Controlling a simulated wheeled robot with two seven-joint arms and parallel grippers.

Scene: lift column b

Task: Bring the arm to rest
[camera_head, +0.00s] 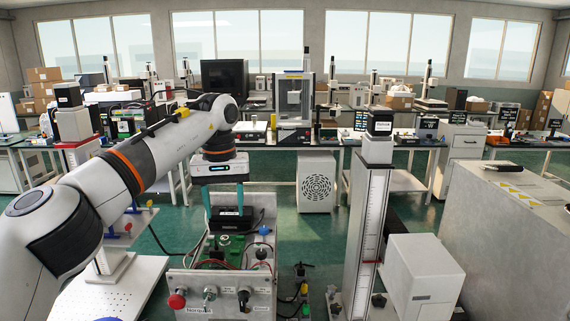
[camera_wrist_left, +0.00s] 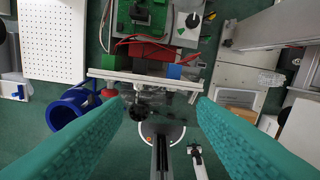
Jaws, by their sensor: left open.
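My left arm (camera_head: 125,170) reaches in from the left, bends at the elbow and points down at the wrist. My left gripper (camera_head: 226,212) hangs above the panel box with the circuit board, its two teal fingers apart. In the left wrist view the fingers (camera_wrist_left: 163,100) spread wide with nothing held between them. A dark block shows between the fingers in the head view; from this angle I cannot tell how far below or behind them it is. My right arm and gripper are not in view.
The control panel (camera_head: 222,292) with a red knob (camera_head: 177,300) stands below my gripper. A tall lift column (camera_head: 366,225) and a white box (camera_head: 422,272) stand to its right, a perforated plate (camera_head: 128,288) to its left. A grey cabinet (camera_head: 500,245) fills the far right.

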